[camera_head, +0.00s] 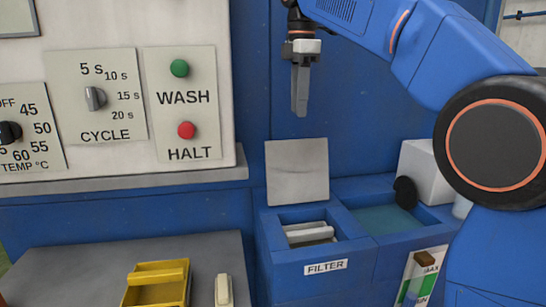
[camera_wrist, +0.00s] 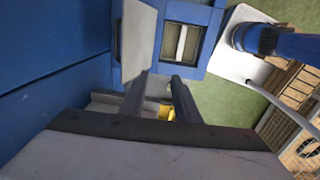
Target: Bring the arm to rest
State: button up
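My gripper (camera_head: 300,112) hangs from my blue arm in front of the blue wall, pointing down, above the filter compartment and its raised grey lid (camera_head: 298,171). In the head view its fingers overlap and look like one. In the wrist view the two fingers (camera_wrist: 160,80) stand apart with a gap between them, and nothing is held in it. The yellow tray (camera_wrist: 166,112) shows through that gap, farther below. The arm is bent, with its large dark joint at the right of the head view.
The open filter box (camera_head: 310,268) holds pale slats. Beside it is a basin of teal liquid (camera_head: 385,219), with a white box (camera_head: 424,172) behind. A grey bench (camera_head: 60,270) carries a yellow tray (camera_head: 158,283) and a pale block (camera_head: 223,290). The control panel (camera_head: 150,60) is left.

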jog(key=s+d+f+m+t, duration=0.2)
jog(key=s+d+f+m, duration=0.9)
jog(key=s+d+f, duration=0.5)
jog(key=s+d+f+m+t, duration=0.1)
jog(key=s+d+f+m, duration=0.2)
jog(key=s+f, duration=0.5)
jog(key=s+d+f+m+t, duration=0.1)
jog(key=s+d+f+m, duration=0.2)
jog(key=f, duration=1)
jog(key=s+m, duration=0.3)
jog(key=s, duration=0.2)
jog(key=shift+d, duration=0.3)
jog(key=shift+o, duration=0.7)
